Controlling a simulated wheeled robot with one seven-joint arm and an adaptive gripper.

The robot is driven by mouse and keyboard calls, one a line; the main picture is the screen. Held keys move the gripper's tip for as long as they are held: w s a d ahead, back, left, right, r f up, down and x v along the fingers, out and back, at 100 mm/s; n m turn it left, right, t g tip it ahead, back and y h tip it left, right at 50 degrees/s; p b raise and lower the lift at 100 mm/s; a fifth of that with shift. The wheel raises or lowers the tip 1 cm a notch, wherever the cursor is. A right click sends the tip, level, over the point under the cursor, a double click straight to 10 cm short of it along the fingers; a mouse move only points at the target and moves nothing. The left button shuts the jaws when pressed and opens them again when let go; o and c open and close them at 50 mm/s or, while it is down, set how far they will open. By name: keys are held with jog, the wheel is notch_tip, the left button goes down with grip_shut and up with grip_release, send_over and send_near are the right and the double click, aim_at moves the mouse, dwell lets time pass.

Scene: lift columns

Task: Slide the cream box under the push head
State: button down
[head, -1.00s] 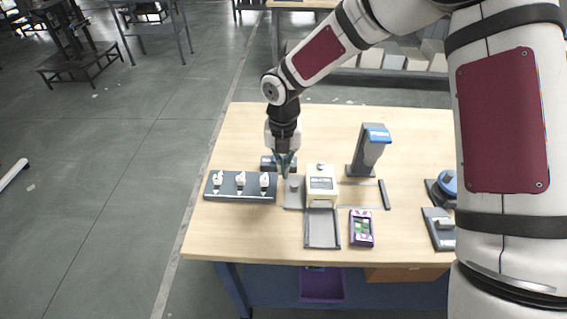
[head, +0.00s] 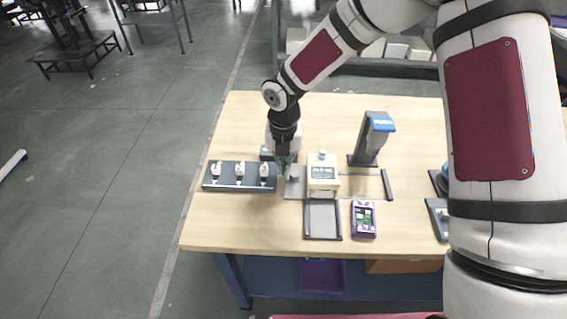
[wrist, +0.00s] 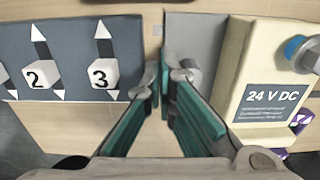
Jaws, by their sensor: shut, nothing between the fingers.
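The cream box (head: 323,174), labelled 24 V DC, stands upright with a blue knob on top; it also shows at the right of the wrist view (wrist: 262,95). A grey post with a blue-labelled head (head: 378,122) stands behind and right of it; I cannot tell for certain that this is the push head. The box is left of the post, not beneath its head. My gripper (head: 284,168) is shut and empty, left of the box over a grey plate's left edge. In the wrist view its fingertips (wrist: 166,75) are beside a silver knob (wrist: 190,72), apart from the box; contact with the knob is unclear.
A dark strip (head: 223,186) with several numbered white pieces lies left of my gripper. Thin rails run right from the box to a dark bar (head: 387,185). An empty grey tray (head: 322,219) and a purple device (head: 363,219) lie in front. The front-left tabletop is clear.

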aim_at(332, 168)
jog(key=shift+f, duration=0.7)
jog(key=shift+s+d+p, duration=0.15)
jog(key=shift+d+p, duration=0.35)
jog(key=shift+d, duration=2.85)
jog(key=shift+s+d+p, duration=0.1)
jog(key=shift+d+p, duration=0.4)
jog(key=shift+d, duration=2.8)
jog(key=shift+a, duration=0.3)
jog(key=shift+r+p, duration=1.1)
jog(key=shift+r, duration=2)
